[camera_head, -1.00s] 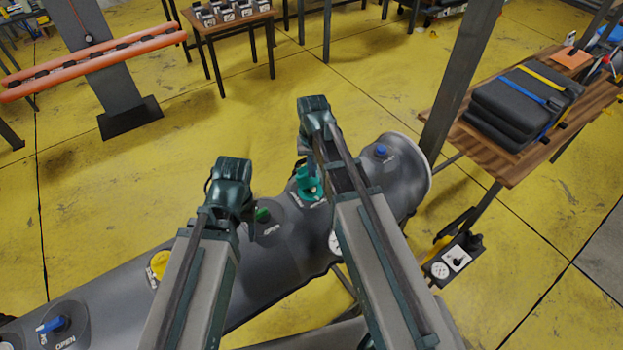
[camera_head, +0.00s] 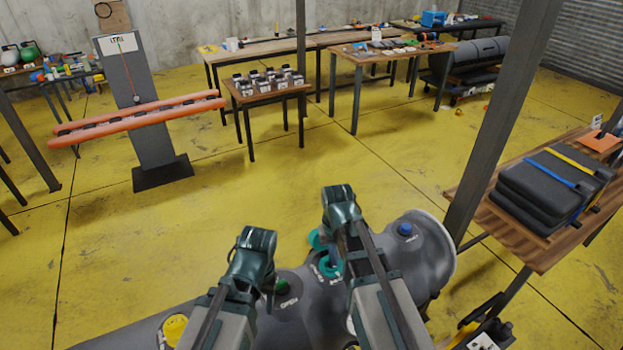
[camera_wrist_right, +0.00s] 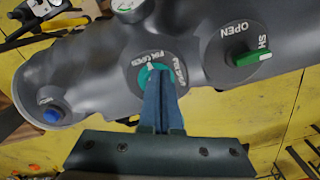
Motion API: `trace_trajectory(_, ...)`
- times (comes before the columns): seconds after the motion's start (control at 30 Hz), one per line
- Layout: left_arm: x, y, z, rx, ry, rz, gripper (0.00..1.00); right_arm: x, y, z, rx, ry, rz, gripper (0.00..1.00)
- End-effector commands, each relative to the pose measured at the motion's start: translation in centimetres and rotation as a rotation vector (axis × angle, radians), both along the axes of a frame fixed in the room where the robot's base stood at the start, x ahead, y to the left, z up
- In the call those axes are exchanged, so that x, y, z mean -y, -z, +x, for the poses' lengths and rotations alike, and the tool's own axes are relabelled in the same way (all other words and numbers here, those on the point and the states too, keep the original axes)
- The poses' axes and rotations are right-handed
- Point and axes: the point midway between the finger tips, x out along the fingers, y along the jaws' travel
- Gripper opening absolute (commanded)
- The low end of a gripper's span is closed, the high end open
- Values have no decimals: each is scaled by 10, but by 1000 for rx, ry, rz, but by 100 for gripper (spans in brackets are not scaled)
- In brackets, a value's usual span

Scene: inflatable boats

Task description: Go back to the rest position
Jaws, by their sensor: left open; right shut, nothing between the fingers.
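A grey inflatable boat tube (camera_head: 300,310) lies across the bottom of the head view. It carries a yellow valve (camera_head: 174,330), a green valve (camera_head: 281,287), a teal valve (camera_head: 329,266) and a blue valve (camera_head: 404,229). My left gripper (camera_head: 254,243) appears over the tube near the green valve; its fingers are hard to make out, and it is open. My right gripper (camera_head: 338,198) appears above the teal valve. In the right wrist view its fingers (camera_wrist_right: 158,100) are shut and empty, partly hiding the teal valve (camera_wrist_right: 147,73). The green handle (camera_wrist_right: 258,57) and blue cap (camera_wrist_right: 53,115) also show there.
A wooden table (camera_head: 515,235) with stacked black pads (camera_head: 550,185) stands at the right, beside a dark post (camera_head: 500,120). A stand with an orange tube (camera_head: 140,115) is at the left. More tables (camera_head: 395,60) line the back. The yellow floor (camera_head: 240,175) between is clear.

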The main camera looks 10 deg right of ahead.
Motion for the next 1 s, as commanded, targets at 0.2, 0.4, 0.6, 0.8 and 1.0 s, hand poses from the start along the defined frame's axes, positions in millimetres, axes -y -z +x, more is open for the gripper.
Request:
trace_trajectory(0.2, 0, 68, 0, 0, 7, 1, 50, -60, 67, -72, -26, -261, -51, 0)
trace_trajectory(0.4, 0, 89, 0, -1, 11, 2, 50, -82, 87, -105, -38, -397, -80, 0)
trace_trajectory(0.6, 0, 88, 0, -1, 12, 2, 50, -86, 87, -108, -41, -421, -85, 0)
trace_trajectory(0.8, 0, 88, 0, -1, 12, 2, 50, -86, 86, -108, -41, -419, -84, 0)
trace_trajectory(1.0, 0, 88, 0, -1, 11, 2, 50, -86, 86, -108, -41, -418, -84, 0)
